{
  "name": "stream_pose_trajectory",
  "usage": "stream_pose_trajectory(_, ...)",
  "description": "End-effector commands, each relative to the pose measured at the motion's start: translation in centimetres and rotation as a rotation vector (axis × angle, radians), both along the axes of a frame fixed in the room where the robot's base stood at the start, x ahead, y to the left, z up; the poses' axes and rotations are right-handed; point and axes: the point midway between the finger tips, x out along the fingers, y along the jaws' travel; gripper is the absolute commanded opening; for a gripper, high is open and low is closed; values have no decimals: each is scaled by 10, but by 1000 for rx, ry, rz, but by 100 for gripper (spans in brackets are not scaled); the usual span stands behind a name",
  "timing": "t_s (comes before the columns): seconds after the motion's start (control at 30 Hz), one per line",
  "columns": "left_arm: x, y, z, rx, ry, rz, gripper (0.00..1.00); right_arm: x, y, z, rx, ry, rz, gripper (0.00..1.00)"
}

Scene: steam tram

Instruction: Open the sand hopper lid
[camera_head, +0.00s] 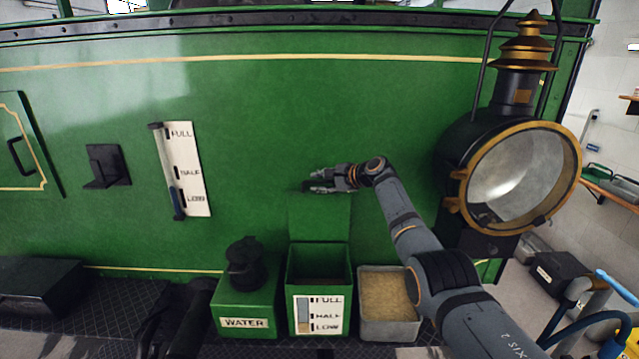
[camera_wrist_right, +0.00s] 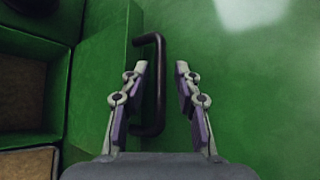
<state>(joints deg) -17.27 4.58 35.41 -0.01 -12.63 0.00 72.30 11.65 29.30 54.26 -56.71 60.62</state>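The sand hopper (camera_head: 347,266) is a green box with a FULL/HALF/LOW gauge on its front. Its green lid (camera_head: 320,216) stands raised, upright behind the opening, against the green tram side. My right gripper (camera_head: 313,181) is at the lid's top edge. In the right wrist view the lid (camera_wrist_right: 104,85) is at left of the fingers, with its dark bar handle (camera_wrist_right: 158,60) beside its edge. The right gripper (camera_wrist_right: 168,72) is open, the handle showing between its fingers; I cannot tell whether they touch it. My left gripper is not in view.
A metal bin of sand (camera_head: 386,294) stands right of the hopper, under my right arm. A green WATER box (camera_head: 245,306) with a black cap stands left. A large brass-rimmed lamp (camera_head: 520,175) juts out at right. The tram side above the hopper is clear.

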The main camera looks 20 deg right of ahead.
Motion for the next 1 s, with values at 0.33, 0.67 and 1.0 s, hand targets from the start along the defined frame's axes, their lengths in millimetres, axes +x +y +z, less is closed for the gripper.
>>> stream_pose_trajectory(0.33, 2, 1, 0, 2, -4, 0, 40, -6, -7, 3, 0, -2, -2, 33)
stream_pose_trajectory(0.67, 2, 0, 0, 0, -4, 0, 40, -51, -36, 26, -4, -1, -2, 33)
stream_pose_trajectory(1.0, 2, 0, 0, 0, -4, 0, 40, -89, -61, 47, -2, 0, 0, 33)
